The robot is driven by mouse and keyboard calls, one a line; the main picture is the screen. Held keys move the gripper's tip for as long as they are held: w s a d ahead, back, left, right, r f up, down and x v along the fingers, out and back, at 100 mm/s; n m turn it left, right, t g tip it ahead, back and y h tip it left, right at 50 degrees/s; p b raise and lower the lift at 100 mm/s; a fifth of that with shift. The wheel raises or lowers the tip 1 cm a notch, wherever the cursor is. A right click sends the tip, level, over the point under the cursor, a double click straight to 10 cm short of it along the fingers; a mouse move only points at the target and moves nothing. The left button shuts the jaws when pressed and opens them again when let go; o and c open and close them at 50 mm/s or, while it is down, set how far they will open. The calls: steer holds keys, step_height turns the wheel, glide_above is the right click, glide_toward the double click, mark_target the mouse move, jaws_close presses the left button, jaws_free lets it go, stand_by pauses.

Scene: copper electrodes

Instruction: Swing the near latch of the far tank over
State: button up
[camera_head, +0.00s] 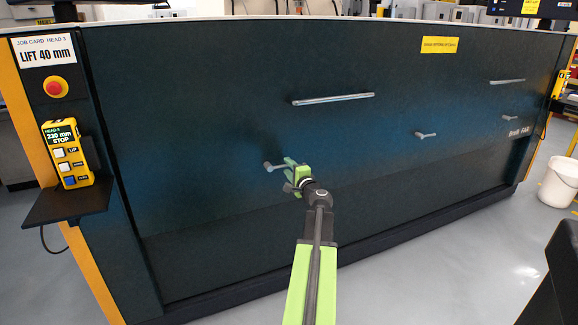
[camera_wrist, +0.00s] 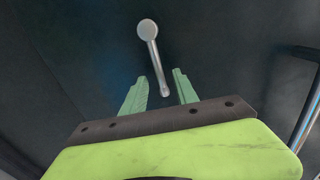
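A small grey latch (camera_head: 276,167) with a round knob at its left end sticks out of the dark front panel. My green gripper (camera_head: 291,172) is at the latch's right end in the head view. In the wrist view, the latch (camera_wrist: 153,55) runs from its round knob down to an end between the two fingers of my gripper (camera_wrist: 159,80). The fingers are apart, with gaps on both sides of the latch. Two similar latches, one at mid-panel (camera_head: 425,135) and one farther right (camera_head: 510,118), are also on the panel. The tank boundaries are hard to make out.
Long bar handles, one nearer (camera_head: 333,98) and one farther (camera_head: 508,81), project from the dark panel (camera_head: 220,110). A yellow control pendant (camera_head: 66,152) rests on a side shelf (camera_head: 68,205) at left. A white bucket (camera_head: 558,182) stands at right. The grey floor is open in front.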

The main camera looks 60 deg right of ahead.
steer(key=shift+v, duration=3)
